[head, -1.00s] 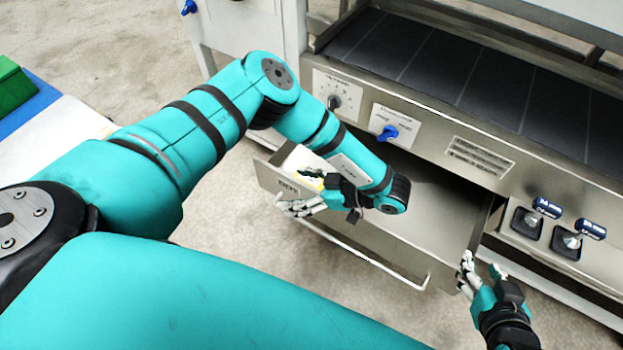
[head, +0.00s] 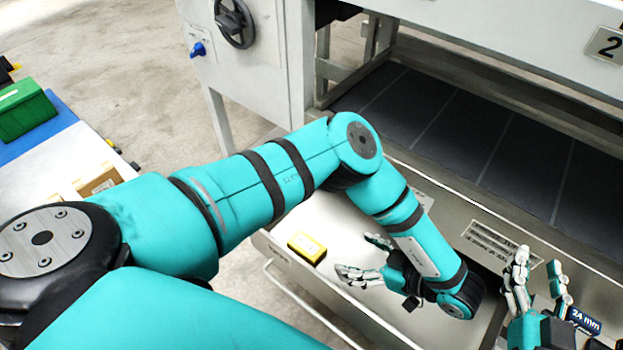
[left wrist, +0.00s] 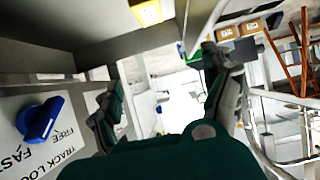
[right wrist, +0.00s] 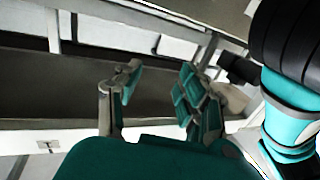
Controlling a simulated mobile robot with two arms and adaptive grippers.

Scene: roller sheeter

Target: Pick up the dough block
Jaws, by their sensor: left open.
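I cannot surely identify a dough block in these views. My left forearm hides part of the drawer.
The drawer's bar handle (head: 290,296) sticks out in front. A dark conveyor bed (head: 480,130) runs above it. A lever labelled 24 mm (head: 583,320) is beside my right gripper. At left, a green block (head: 25,108) and a cardboard box (head: 97,180) stand on a table.

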